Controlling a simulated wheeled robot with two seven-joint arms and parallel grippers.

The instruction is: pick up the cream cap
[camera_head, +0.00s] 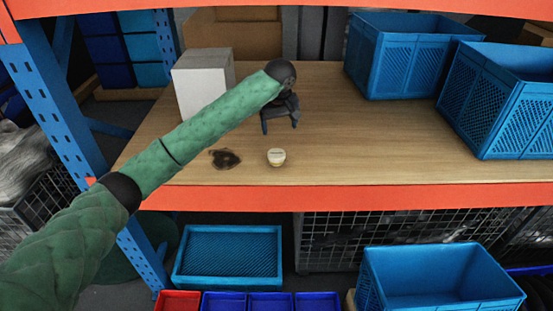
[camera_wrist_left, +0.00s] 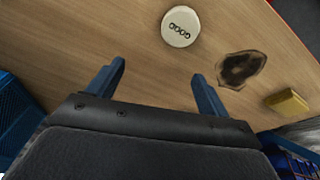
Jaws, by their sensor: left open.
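The cream cap (camera_head: 276,157) sits on the wooden shelf near its front edge. My right gripper is not in view.
A dark burn-like patch (camera_head: 225,159) lies left of the cap. A white box (camera_head: 201,83) stands behind my left arm. Blue crates (camera_head: 402,65) stand at the right of the shelf. A small yellowish block (camera_wrist_left: 287,103) shows in the wrist view. Shelf right of the cap is clear.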

